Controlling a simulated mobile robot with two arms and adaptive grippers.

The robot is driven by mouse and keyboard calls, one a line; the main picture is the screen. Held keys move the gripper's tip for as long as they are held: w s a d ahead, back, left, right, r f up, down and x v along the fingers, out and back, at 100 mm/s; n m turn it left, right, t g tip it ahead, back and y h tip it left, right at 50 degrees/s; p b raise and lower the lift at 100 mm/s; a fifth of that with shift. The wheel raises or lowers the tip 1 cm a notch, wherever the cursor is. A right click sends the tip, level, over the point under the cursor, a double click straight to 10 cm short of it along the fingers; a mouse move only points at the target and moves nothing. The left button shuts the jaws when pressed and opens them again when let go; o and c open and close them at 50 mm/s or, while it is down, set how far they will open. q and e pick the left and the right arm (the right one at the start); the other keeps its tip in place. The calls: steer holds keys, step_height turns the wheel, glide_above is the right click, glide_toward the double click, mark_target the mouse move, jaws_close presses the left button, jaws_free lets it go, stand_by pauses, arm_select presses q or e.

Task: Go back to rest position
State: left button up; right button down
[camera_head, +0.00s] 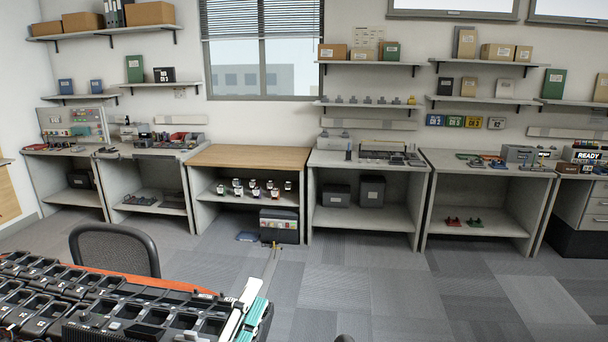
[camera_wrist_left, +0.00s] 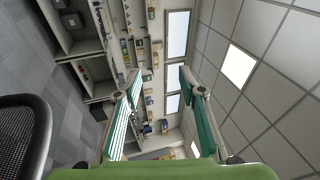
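My left gripper (camera_head: 250,308) shows at the bottom of the head view, with white and teal fingers, beside the right end of a table of black chargers. In the left wrist view its two teal-and-white fingers (camera_wrist_left: 160,88) stand well apart, with nothing between them. Behind the gap are the shelves, the window and the ceiling. The gripper looks open and empty. My right gripper is not visible in either view.
A table with an orange edge (camera_head: 150,283) carries many black charger trays (camera_head: 60,295) at the lower left. A mesh-backed chair (camera_head: 115,248) stands behind it. Workbenches, including a wood-topped one (camera_head: 250,157), line the far wall. The grey floor (camera_head: 430,295) at right is clear.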

arm_select(q)
steer(key=s+a+f+n+g+y, duration=0.3)
steer(key=s+a+f+n+y, duration=0.1)
steer(key=a+f+n, duration=0.3)
steer(key=s+a+f+n+g+y, duration=0.3)
steer(key=a+f+n+g+y, duration=0.15)
steer(key=f+n, duration=0.4)
steer(key=s+f+n+g+h, duration=0.15)
steer(key=s+f+g, duration=0.25)
steer(key=s+f, duration=0.45)
steer(key=s+f+n+g, duration=0.3)
steer(key=s+f+g, duration=0.2)
steer(key=s, duration=0.7)
step_height(320, 180, down, 26)
steer(key=s+g, duration=0.1)
steer(key=s, duration=0.2)
steer(key=s+a+f+g, duration=0.1)
steer(key=s+a+f, duration=0.1)
steer(key=s+f, duration=1.4)
steer(key=shift+a+f+m+b, duration=0.25)
steer(key=shift+f+m+b, duration=0.05)
steer(key=shift+f+b, duration=0.1)
steer(key=shift+g, duration=0.25)
